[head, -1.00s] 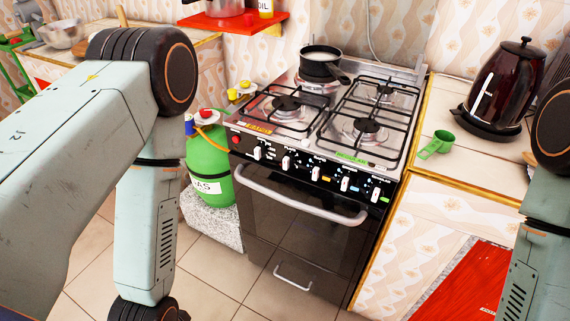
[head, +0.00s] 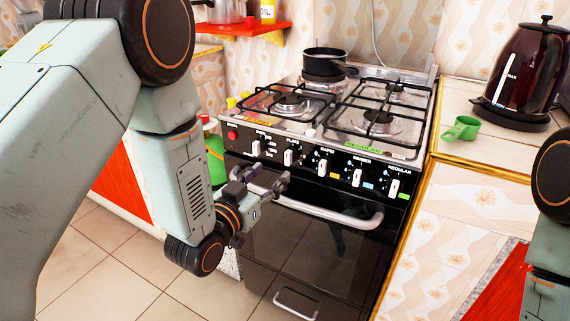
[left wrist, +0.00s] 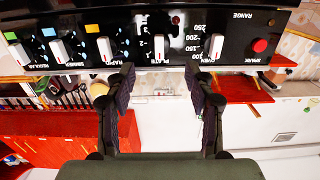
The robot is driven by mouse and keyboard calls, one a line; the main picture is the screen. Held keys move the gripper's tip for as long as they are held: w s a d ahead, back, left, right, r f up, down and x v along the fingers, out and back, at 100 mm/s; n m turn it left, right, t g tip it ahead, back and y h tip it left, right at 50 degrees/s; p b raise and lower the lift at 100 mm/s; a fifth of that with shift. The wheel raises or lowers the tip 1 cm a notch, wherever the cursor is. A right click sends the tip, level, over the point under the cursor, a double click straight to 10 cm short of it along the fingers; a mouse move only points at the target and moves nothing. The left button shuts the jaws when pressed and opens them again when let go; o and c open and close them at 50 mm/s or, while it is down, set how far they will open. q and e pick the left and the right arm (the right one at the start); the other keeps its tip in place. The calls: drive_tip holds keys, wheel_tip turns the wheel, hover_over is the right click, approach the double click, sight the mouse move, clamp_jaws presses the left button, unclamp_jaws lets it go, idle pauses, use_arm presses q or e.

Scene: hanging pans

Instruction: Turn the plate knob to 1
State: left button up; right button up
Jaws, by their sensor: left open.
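The plate knob (head: 289,157) is a white knob on the stove's black front panel, second from the left in the head view. In the left wrist view the plate knob (left wrist: 158,47) shows upside down, upright and in line between my fingertips; its setting is too small to read. My left gripper (head: 264,180) is open and empty, just in front of and below the panel, near the oven handle. In the left wrist view its two fingers (left wrist: 160,70) are spread apart, not touching the knob. My right gripper is out of view.
The oven knob (head: 256,148) and rapid knob (head: 322,168) flank the plate knob. The oven handle (head: 315,210) runs below the panel.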

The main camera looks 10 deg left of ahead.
sight(287, 154)
use_arm(q)
drive_tip(key=x, duration=0.2)
drive_tip(key=b+x, duration=0.1)
drive_tip(key=x, duration=0.2)
drive_tip(key=r+b+x, duration=0.1)
drive_tip(key=x, duration=0.1)
drive_tip(key=shift+w+d, duration=0.15)
drive_tip(key=shift+w, duration=0.2)
drive_tip(key=shift+c, duration=0.4)
clamp_jaws()
